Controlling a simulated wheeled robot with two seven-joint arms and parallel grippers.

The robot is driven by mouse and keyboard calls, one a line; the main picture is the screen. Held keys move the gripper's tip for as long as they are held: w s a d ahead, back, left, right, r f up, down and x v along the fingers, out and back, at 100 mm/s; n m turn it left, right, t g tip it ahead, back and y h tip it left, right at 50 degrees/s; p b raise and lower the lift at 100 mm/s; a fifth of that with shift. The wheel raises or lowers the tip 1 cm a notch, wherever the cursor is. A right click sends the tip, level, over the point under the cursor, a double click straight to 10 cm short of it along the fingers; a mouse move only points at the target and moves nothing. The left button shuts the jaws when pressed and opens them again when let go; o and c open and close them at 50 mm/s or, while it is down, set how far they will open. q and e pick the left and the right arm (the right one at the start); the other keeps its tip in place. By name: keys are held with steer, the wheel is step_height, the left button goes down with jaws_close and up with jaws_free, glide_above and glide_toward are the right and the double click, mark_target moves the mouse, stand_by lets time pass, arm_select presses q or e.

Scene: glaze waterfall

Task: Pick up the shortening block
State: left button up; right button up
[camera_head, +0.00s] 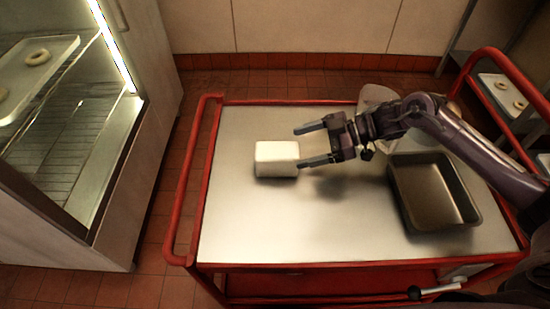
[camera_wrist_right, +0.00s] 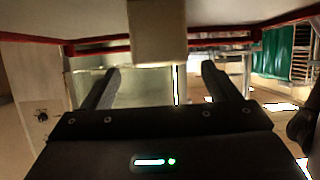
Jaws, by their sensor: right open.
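The shortening block (camera_head: 277,159) is a white block standing on the pale top of the red cart (camera_head: 240,225), left of centre in the head view. In the right wrist view the block (camera_wrist_right: 157,32) shows at the top middle, beyond and between the fingers. My right gripper (camera_head: 308,146) is open, its fingers pointing left toward the block. Its fingertips are at the block's right side in the head view; whether they touch it I cannot tell. The fingers also show empty in the wrist view (camera_wrist_right: 162,75). My left gripper is not in view.
A dark metal pan (camera_head: 433,192) sits on the cart's right side, under my right arm. A pale, partly hidden object (camera_head: 376,95) is at the back edge. A lit case (camera_head: 75,130) with a tray of rings stands left. The cart's front left is clear.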

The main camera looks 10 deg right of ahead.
steer(key=shift+w+a+f, duration=0.1)
steer(key=shift+a, duration=0.1)
glide_above(272, 159)
steer(key=s, duration=0.3)
steer(key=shift+s+d+f, duration=0.15)
steer(key=shift+d+f, duration=0.05)
steer(key=shift+f, duration=0.9)
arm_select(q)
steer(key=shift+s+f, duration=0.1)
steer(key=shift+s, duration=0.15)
arm_select(e)
steer(key=c, duration=1.4)
steer(key=shift+r, duration=0.1)
